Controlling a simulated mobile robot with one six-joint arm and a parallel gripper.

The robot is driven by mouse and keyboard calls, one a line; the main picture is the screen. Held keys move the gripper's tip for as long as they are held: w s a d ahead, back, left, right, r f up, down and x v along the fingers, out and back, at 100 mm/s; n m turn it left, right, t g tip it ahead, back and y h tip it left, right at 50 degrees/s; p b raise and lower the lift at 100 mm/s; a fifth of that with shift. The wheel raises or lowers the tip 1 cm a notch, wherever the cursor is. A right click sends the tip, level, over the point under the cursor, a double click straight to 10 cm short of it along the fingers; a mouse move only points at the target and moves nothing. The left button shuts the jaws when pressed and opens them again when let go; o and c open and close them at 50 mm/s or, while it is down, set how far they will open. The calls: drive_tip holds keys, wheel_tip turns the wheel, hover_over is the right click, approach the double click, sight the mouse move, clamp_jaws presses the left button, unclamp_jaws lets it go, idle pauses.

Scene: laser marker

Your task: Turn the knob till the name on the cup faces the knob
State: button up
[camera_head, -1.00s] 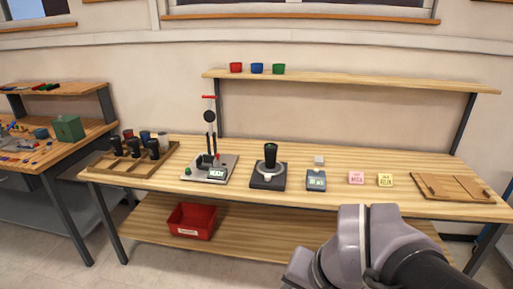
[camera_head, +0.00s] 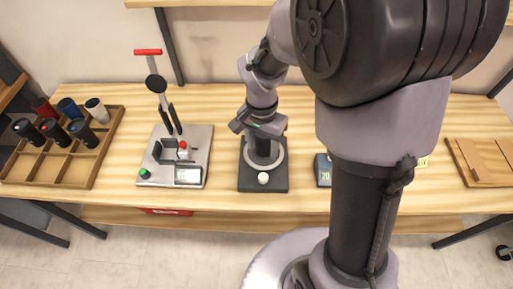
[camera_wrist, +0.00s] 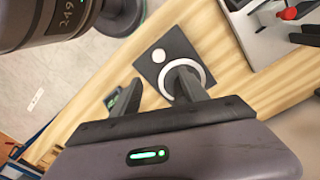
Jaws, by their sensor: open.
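The marker fixture is a dark square base (camera_head: 262,183) with a pale ring (camera_head: 279,160) and a small white round knob (camera_head: 263,178) on its front side. The dark cup (camera_head: 262,150) stands inside the ring, largely hidden under my gripper (camera_head: 258,127) in the head view. No name on it can be read. In the wrist view my gripper (camera_wrist: 161,77) is open, its two dark fingers apart. The white knob (camera_wrist: 158,55) lies just beyond the fingertips, apart from them. One finger covers part of the ring (camera_wrist: 205,76), and the cup cannot be made out there.
A press with a red-topped lever (camera_head: 148,52) stands left of the fixture. A wooden compartment tray (camera_head: 85,170) with several cups is farther left. A small display box (camera_head: 323,172) stands right of the fixture, partly behind my arm.

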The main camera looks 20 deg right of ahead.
sight(263, 177)
drive_tip(key=f+b, duration=0.1)
drive_tip(key=f, duration=0.3)
drive_tip(key=f+b, duration=0.2)
drive_tip(key=f, duration=0.3)
drive_tip(key=s+f+b, duration=0.1)
drive_tip(key=f+b, duration=0.1)
drive_tip(key=f, duration=0.3)
drive_tip(key=shift+d+f, duration=0.1)
drive_tip(key=shift+f, duration=0.05)
drive_tip(key=shift+w+f, duration=0.15)
drive_tip(key=shift+f, duration=0.5)
clamp_jaws()
